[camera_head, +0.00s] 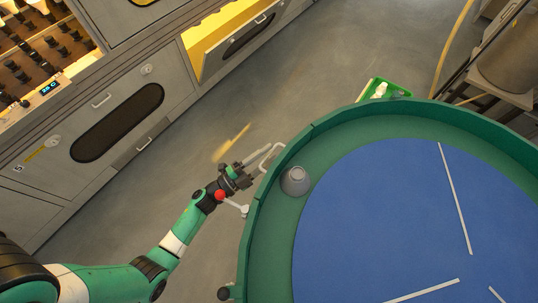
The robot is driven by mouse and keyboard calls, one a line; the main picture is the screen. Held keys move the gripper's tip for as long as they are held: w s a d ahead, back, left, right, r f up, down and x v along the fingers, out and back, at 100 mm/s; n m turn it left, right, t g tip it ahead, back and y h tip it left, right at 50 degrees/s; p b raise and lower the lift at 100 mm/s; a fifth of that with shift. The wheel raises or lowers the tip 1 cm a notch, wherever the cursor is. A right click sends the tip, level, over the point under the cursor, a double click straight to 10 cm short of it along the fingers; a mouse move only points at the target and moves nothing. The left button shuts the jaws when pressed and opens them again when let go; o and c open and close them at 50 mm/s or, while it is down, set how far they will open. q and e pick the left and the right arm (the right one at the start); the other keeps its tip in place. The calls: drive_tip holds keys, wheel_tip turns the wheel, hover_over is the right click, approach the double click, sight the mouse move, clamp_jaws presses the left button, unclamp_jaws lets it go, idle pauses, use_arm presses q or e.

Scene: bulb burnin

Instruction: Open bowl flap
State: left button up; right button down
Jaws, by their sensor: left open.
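A large round green-walled bowl (256,212) with a blue floor fills the right side of the head view. A pale bracket-shaped handle (268,156) stands out from the left of its rim. My left gripper (257,162) is open, with its fingers pointing towards this handle and close to it. I cannot tell whether they touch. A white lever with a red ball knob (220,195) sits beside my left wrist, against the bowl's outer wall. Which wall section is the flap is not clear. My right gripper is not in view.
A grey cup-like object (295,181) stands inside the bowl near the rim. White strips (455,198) lie on the blue floor. Grey cabinets (165,75) run along the upper left, with one lit yellow opening. A green tray (384,88) is behind the bowl. Open grey floor lies between.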

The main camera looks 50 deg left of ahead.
use_arm(q)
drive_tip(key=shift+w+r, duration=0.1)
drive_tip(key=shift+w, duration=0.25)
drive_tip(key=shift+c, duration=0.2)
clamp_jaws()
idle(1.0)
